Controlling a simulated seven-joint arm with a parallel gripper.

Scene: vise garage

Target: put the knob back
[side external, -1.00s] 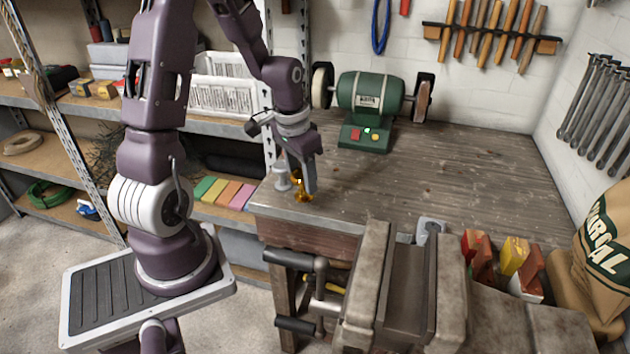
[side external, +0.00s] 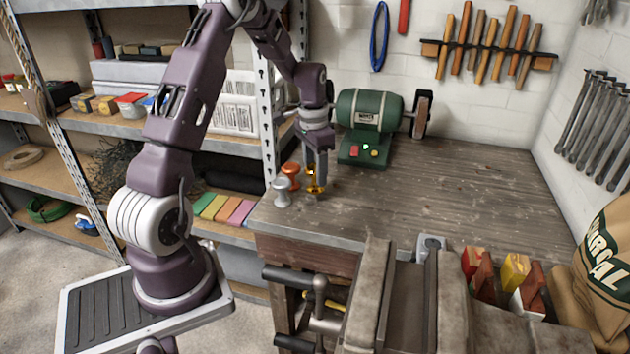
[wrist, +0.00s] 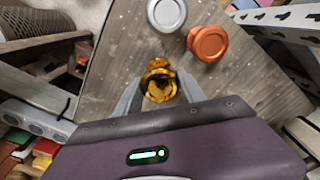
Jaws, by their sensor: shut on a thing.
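My gripper (side external: 316,172) points down over the near left corner of the bench, with its fingers shut on a gold knob (side external: 315,187). In the wrist view the gold knob (wrist: 160,85) sits between my two fingertips (wrist: 160,92). I cannot tell whether its base touches the bench. A silver knob (side external: 282,191) stands upright on the bench to the left, nearer the edge; it also shows in the wrist view (wrist: 167,12). A copper-orange knob (side external: 291,171) stands just behind the silver one, and it shows in the wrist view (wrist: 207,43).
A green bench grinder (side external: 368,120) stands behind my gripper. A vise (side external: 405,300) is at the front of the bench, with coloured blocks (side external: 505,280) and a sack (side external: 600,260) to its right. The middle of the wooden bench (side external: 430,190) is clear. Shelves stand at left.

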